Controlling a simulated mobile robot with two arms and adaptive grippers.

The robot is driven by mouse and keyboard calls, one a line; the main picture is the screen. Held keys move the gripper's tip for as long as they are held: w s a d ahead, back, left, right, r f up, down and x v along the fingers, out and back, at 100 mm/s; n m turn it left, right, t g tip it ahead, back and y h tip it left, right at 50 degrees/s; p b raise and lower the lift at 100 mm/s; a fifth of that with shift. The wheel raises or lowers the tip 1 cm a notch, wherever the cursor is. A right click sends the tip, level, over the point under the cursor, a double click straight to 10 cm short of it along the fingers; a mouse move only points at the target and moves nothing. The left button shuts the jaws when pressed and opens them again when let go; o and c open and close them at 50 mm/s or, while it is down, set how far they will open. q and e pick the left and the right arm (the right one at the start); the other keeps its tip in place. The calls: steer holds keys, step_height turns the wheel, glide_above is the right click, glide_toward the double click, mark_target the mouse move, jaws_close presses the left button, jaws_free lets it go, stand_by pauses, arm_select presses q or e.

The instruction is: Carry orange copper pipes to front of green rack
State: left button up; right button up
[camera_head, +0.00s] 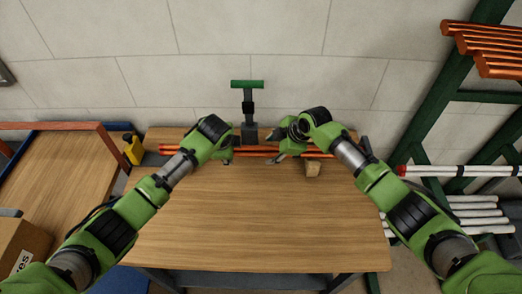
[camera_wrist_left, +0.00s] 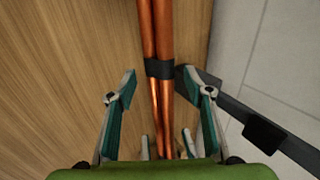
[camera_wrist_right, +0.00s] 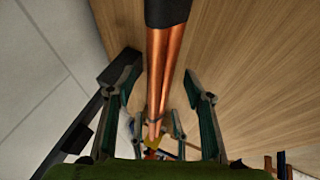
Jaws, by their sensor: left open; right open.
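A bundle of orange copper pipes (camera_head: 256,154) lies along the back of the wooden workbench (camera_head: 250,225), near the wall. The left wrist view shows the pipes (camera_wrist_left: 163,110) with a black band around them. My left gripper (camera_head: 229,150) is open, and the pipes run between its fingers (camera_wrist_left: 165,84). My right gripper (camera_head: 284,150) is open at the bundle further right, and the pipes (camera_wrist_right: 157,85) run between its fingers (camera_wrist_right: 162,74). I cannot tell whether the fingers reach down beside the pipes. The green rack (camera_head: 432,105) stands at the right edge with more copper pipes (camera_head: 487,45) on top.
A dark post with a green T-handle (camera_head: 247,84) stands behind the pipes. A small wooden block (camera_head: 313,169) sits near my right gripper. White pipes (camera_head: 470,213) lie on the lower rack. A yellow object (camera_head: 133,150) and a cardboard box (camera_head: 22,248) are at the left.

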arm_select(q)
steer(key=shift+w+f, duration=0.35)
steer(key=shift+f, duration=0.3)
arm_select(e)
steer(key=shift+x, duration=0.75)
arm_select(q)
jaws_close()
arm_select(e)
jaws_close()
arm_select(q)
steer(key=shift+w+r, duration=0.1)
steer(key=shift+r, duration=0.1)
arm_select(e)
steer(key=shift+w+r, duration=0.1)
steer(key=shift+r, duration=0.05)
